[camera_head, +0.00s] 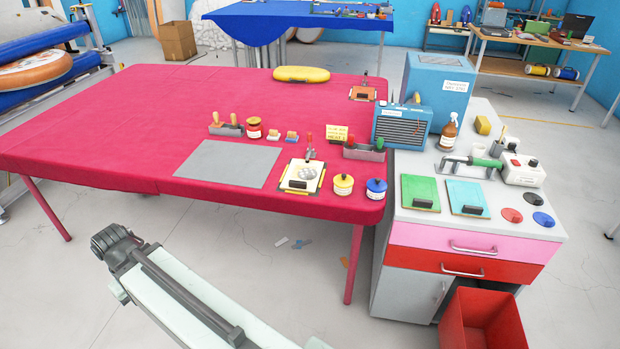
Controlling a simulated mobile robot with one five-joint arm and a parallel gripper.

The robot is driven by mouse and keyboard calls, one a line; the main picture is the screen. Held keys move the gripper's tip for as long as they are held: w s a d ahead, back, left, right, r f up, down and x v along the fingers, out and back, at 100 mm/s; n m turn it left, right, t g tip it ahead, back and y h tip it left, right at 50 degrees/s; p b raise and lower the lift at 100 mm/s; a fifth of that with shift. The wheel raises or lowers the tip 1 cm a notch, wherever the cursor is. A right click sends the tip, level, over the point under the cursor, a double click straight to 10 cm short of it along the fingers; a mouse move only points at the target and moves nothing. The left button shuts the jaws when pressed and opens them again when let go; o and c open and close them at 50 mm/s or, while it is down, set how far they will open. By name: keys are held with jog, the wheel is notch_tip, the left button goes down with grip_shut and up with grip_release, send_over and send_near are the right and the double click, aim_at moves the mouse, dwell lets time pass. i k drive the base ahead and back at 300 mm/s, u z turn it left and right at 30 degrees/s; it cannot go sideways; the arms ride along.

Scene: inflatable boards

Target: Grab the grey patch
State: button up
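Small round grey pieces, which look like grey patches (306,173), lie on a cream board (286,183) with a black block at its front. The board is near the front edge of the red table (90,130), right of a large flat grey sheet (228,163). A red-handled tool stands at the board's back edge. I cannot tell how many grey pieces there are. Part of my arm shows at the bottom left, over the floor in front of the table. My gripper's fingers are not visible.
Yellow and blue jars (376,189) stand right of the board. Behind are a tool holder (364,152) and a yellow sign (338,134). The cabinet (470,240) at right carries red and blue discs (543,219). A red bin (483,320) stands before it. The table's left part is clear.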

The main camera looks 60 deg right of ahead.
aim_at(307, 171)
jog(key=z, duration=0.05)
jog(key=i, duration=0.95)
jog(key=u, duration=0.05)
